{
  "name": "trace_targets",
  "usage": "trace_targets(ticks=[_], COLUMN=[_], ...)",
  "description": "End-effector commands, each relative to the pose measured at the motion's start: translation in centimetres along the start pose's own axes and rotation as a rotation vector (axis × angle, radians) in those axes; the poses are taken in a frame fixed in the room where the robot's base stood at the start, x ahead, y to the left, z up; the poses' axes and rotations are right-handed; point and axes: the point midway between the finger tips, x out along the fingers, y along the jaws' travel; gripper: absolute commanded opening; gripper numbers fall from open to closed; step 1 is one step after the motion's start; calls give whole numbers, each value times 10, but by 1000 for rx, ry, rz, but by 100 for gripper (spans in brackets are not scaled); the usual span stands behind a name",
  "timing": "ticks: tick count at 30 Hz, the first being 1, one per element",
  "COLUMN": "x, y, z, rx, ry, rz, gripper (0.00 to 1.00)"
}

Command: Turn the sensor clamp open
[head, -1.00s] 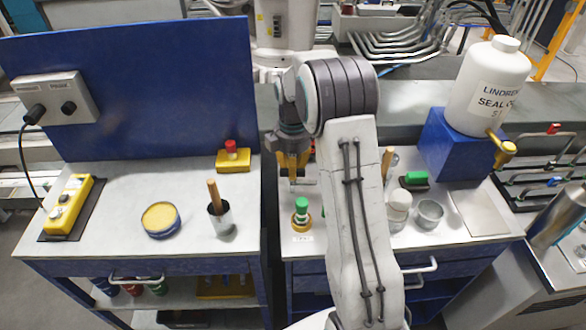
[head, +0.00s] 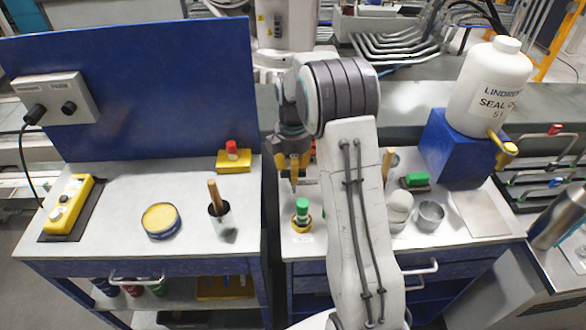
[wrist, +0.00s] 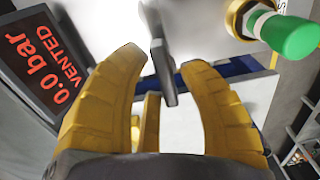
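In the wrist view a narrow grey bar (wrist: 165,78), which looks like the sensor clamp's handle, stands between the two yellow fingers of my gripper (wrist: 163,60). The fingers are spread, with a gap visible on both sides of the bar. Whether the bar lies at fingertip depth is hard to tell. In the head view my gripper (head: 292,165) hangs pointing down over the back left of the right-hand bench, and the clamp cannot be made out there. A green-capped fitting in a yellow ring (wrist: 290,35) is beside it; it also shows in the head view (head: 302,207).
A display (wrist: 45,70) reads "0.0 bar VENTED". On the right bench (head: 470,225) stand a metal cup (head: 430,216), a green-topped block (head: 415,181) and a large white bottle (head: 490,88) on a blue stand. A gap separates the left bench (head: 110,215).

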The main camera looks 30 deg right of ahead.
Motion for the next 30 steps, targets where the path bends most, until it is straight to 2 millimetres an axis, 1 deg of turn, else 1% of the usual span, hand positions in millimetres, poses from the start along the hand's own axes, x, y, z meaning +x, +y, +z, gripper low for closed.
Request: trace_targets(ticks=[1,4,5,12,16,20,30], x=[0,0,-1,-1,-8,-24,-81], y=[0,0,0,0,1,1,1], z=[0,0,0,0,0,0,0], rx=[0,1,1,1,1,1,1], ry=[0,0,0,0,1,1,1], rz=[0,1,1,1,3,6,6], gripper=[42,51,53,53,53,53,53])
